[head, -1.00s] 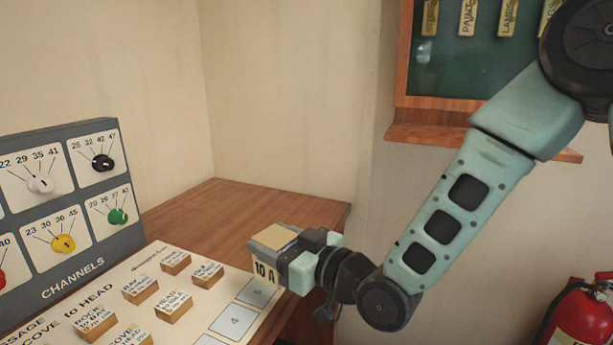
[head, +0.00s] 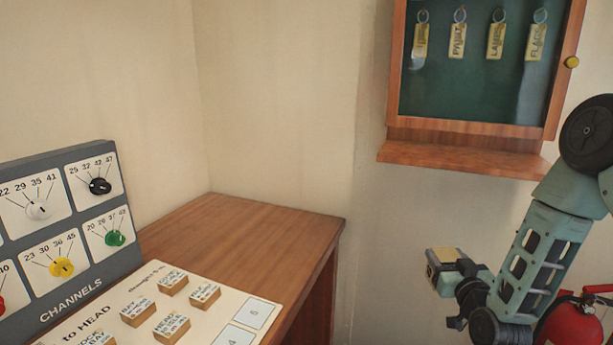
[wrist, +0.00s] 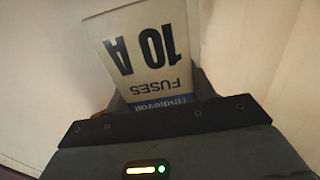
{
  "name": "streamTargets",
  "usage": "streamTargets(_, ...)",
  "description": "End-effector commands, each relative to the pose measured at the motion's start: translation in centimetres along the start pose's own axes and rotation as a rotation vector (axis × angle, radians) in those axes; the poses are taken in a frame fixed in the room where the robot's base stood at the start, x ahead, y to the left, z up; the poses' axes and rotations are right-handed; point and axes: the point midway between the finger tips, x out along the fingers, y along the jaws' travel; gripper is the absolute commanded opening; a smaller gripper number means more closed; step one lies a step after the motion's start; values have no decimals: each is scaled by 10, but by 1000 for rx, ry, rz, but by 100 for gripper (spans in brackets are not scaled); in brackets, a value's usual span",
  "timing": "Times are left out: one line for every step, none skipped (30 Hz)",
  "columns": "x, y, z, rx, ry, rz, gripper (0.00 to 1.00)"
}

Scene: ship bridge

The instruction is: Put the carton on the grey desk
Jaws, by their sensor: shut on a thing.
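The carton (head: 446,256) is a small box with a tan side in the head view. In the wrist view the carton (wrist: 150,55) shows a white face reading "10 A FUSES" with a blue strip. My gripper (head: 437,268) is shut on it and holds it in the air, right of the wooden desk and in front of the wall. In the wrist view the carton sticks out beyond the gripper body, and the fingertips are largely hidden. No grey desk can be made out in these views.
A brown wooden desk (head: 270,235) carries a grey channel panel (head: 85,178) with coloured knobs and a white board (head: 205,318) with small labelled blocks. A key cabinet (head: 480,75) hangs on the wall. A red fire extinguisher (head: 572,322) stands at lower right, behind my arm.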

Motion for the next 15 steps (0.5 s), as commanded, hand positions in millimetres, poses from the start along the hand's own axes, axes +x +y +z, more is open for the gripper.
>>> streamTargets(-2,4,7,2,-3,3,17)
streamTargets(-4,5,12,3,-3,1,17)
streamTargets(-6,7,20,4,-5,-2,17)
streamTargets(-9,8,27,4,-6,-6,17)
streamTargets(-12,11,35,5,-6,-9,17)
streamTargets(-17,13,46,6,-8,-16,17)
streamTargets(-21,15,54,8,-7,-20,17)
streamTargets(-25,16,63,8,-8,-26,17)
streamTargets(-32,18,74,9,-8,-35,17)
streamTargets(-37,19,83,9,-8,-41,17)
streamTargets(-42,20,91,10,-8,-47,17)
streamTargets(-49,21,102,10,-6,-54,17)
streamTargets(-55,21,109,11,-6,-60,17)
streamTargets(-60,22,117,11,-6,-66,17)
streamTargets(-69,22,126,11,-5,-73,17)
